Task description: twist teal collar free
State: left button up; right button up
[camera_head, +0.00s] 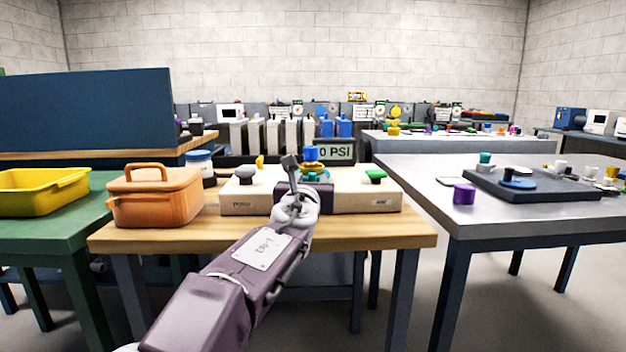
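A teal ring-like part (321,174) shows at the middle of the wooden table, below a blue cap (311,153) and between two cream boxes. I take it for the teal collar; its left side is partly hidden by my gripper. My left arm reaches in from the bottom, and my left gripper (291,166) is just left of the teal part, seen from behind. I cannot tell whether it touches the collar or whether its fingers are open. My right gripper is out of view.
The cream boxes carry a grey knob (245,174) and a green knob (375,175). An orange case (155,197) stands left, beside a yellow tray (42,192). A "0 PSI" display (335,152) stands behind.

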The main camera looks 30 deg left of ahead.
aim_at(336, 187)
pick_arm(q)
grip_shut()
jog(key=shift+w+d+r+n+g+y+p, duration=0.15)
jog(key=shift+w+d+n+g+y+p, duration=0.25)
jog(key=shift+y+p, duration=0.45)
jog(key=n+g+y+p, duration=0.1)
jog(key=p, duration=0.1)
jog(key=w+d+n+g+y+p, duration=0.1)
jog(key=y+p, duration=0.1)
jog(key=d+n+g+y+p, duration=0.1)
jog(key=n+y+p, duration=0.1)
jog(key=shift+w+d+r+g+p, duration=0.1)
jog(key=shift+w+r+g+p, duration=0.2)
jog(key=shift+w+g+p, duration=0.1)
jog(key=n+g+y+p, duration=0.1)
jog(key=p, duration=0.2)
jog(key=w+n+g+y+p, duration=0.1)
jog(key=g+p, duration=0.1)
jog(key=p, duration=0.1)
jog(key=w+n+g+y+p, duration=0.1)
jog(key=p, duration=0.2)
jog(key=shift+d+f+n, duration=0.1)
jog(key=shift+d+n, duration=0.2)
jog(key=shift+d, duration=0.1)
jog(key=shift+w+f+n+g+p, duration=0.1)
jog(key=shift+f+n+g+p, duration=0.2)
jog(key=shift+g+p, duration=0.5)
